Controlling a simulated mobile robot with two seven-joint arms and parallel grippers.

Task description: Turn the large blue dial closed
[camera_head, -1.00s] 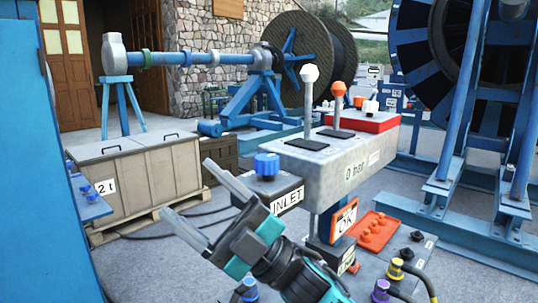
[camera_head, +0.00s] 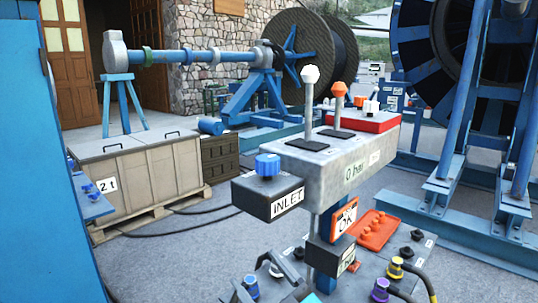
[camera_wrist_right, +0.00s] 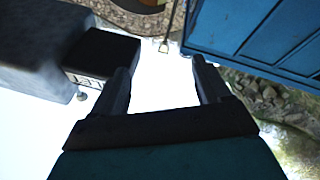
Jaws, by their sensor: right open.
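The large blue dial (camera_head: 267,165) sits on top of the dark INLET box (camera_head: 273,198) at the left of the grey control console (camera_head: 345,160). My right gripper (camera_head: 254,272) is low at the bottom edge of the head view, below the INLET box and well apart from the dial; most of it is cut off. In the right wrist view its two fingers (camera_wrist_right: 162,82) are spread with nothing between them. The INLET box (camera_wrist_right: 102,52) shows there at upper left, but I cannot make out the dial. My left gripper is not in view.
Two levers, white-topped (camera_head: 310,75) and orange-topped (camera_head: 339,90), rise from the console. An orange tray (camera_head: 372,232) and capped connectors with cables (camera_head: 395,270) are at lower right. A blue cabinet (camera_head: 45,170) stands at the left.

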